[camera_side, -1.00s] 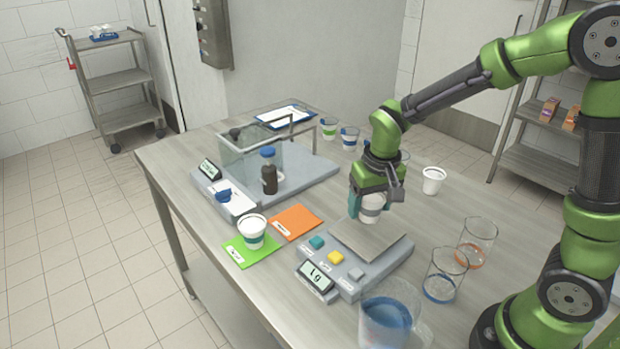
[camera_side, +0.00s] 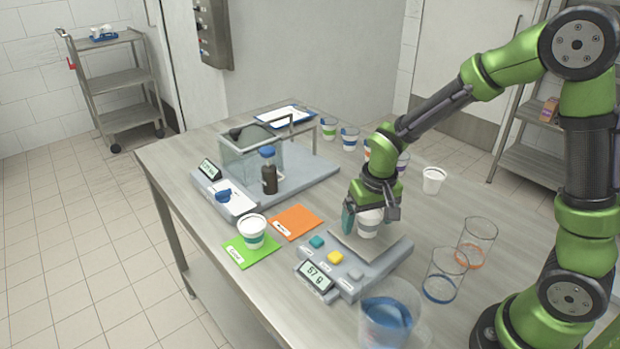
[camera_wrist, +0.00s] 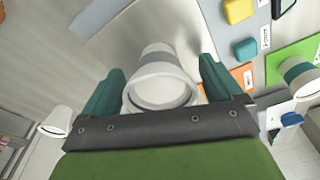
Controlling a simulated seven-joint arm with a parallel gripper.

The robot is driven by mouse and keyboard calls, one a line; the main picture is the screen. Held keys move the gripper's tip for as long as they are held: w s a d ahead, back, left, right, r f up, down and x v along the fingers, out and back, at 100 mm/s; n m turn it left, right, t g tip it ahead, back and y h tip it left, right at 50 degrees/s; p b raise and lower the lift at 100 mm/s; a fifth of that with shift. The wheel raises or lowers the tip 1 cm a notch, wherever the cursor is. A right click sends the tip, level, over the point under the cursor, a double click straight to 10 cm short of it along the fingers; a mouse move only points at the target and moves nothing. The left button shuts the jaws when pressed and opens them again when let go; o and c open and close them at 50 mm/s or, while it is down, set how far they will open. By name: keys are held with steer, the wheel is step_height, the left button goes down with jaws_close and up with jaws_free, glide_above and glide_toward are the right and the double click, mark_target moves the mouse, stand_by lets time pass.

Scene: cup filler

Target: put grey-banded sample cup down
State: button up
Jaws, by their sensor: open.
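The grey-banded sample cup (camera_side: 369,222) is white and stands upright on the metal pan of the scale (camera_side: 350,260). The scale's display reads about 57 g. My gripper (camera_side: 369,215) is around the cup from above, with its jaws open. In the wrist view the cup (camera_wrist: 161,80) sits between the two teal fingers (camera_wrist: 160,88), with a gap visible on each side. The cup's lower part is partly hidden by its rim in the wrist view.
A teal-banded cup (camera_side: 253,230) stands on the green card (camera_side: 238,253), beside an orange card (camera_side: 297,221). Clear beakers (camera_side: 443,275) and a jug of blue liquid (camera_side: 388,316) stand near the scale. A white cup (camera_side: 432,180) stands behind. A glass-walled balance (camera_side: 250,160) with a dark bottle is at left.

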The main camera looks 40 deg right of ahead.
mark_target(373, 214)
steer(key=shift+r, duration=0.1)
steer(key=r, duration=0.4)
steer(key=s+r, duration=0.1)
steer(key=r, duration=0.6)
steer(key=shift+s+a+r, duration=0.3)
steer(key=shift+a+r, duration=0.05)
steer(key=shift+r, duration=0.05)
steer(key=s+a+r+t+y, duration=0.2)
steer(key=s+r+t, duration=0.3)
steer(key=s, duration=0.6)
steer(key=shift+r+t+y, duration=0.3)
steer(key=shift+r+y, duration=0.1)
steer(key=shift+r, duration=0.15)
